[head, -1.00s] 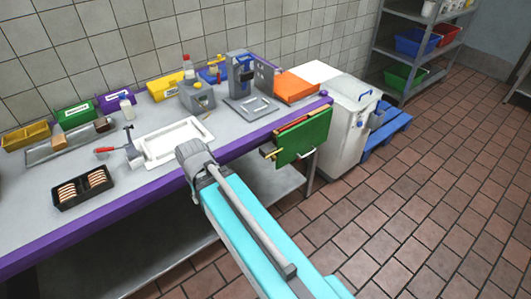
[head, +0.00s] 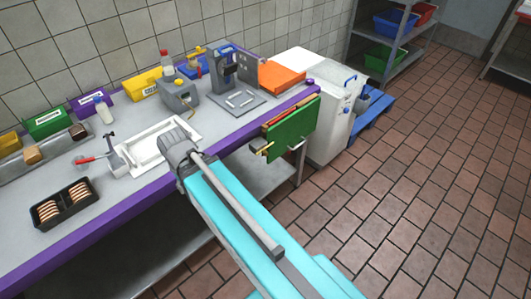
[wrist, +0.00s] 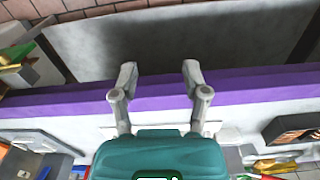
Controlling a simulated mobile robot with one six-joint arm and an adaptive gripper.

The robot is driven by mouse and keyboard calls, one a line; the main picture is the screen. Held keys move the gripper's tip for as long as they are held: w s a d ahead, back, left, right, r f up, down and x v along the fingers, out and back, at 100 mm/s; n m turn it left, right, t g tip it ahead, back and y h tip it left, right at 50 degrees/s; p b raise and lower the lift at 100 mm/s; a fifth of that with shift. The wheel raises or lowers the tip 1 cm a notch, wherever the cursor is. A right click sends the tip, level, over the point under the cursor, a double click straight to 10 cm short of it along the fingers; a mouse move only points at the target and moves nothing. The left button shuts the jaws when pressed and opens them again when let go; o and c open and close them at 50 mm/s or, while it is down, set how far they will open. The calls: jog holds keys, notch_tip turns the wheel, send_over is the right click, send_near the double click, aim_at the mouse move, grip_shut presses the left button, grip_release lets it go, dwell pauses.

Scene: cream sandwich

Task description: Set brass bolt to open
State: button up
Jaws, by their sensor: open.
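A small brass-coloured bar (head: 264,149), which looks like the brass bolt, sits at the left edge of the green panel (head: 292,131) under the counter's right end. It is too small to tell its setting. In the wrist view, a yellowish piece (wrist: 12,69) beside a green edge at the far left may be the same bolt. My gripper (wrist: 158,76) is open and empty. Its fingers lie across the counter's purple front edge, well to one side of that piece.
A white bin (head: 327,140) stands right of the green panel. The tiled floor at right is clear.

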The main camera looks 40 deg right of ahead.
jog(key=shift+d+f+b, duration=0.6)
jog(key=shift+f+b, duration=0.15)
jog(key=m+t+y+b, duration=0.65)
jog(key=t+b, duration=0.75)
jog(key=b, duration=1.2)
send_near(265, 154)
jog(key=f+v, duration=0.1)
jog(key=v, duration=0.2)
jog(key=shift+s+d+r+m+h, duration=0.15)
jog(key=shift+s+d+m+h, duration=0.1)
jog(key=shift+d, duration=0.15)
jog(key=shift+w, duration=0.15)
jog(key=shift+b+x, duration=1.3)
jog(key=shift+x, duration=5.55)
jog(key=shift+r, duration=0.15)
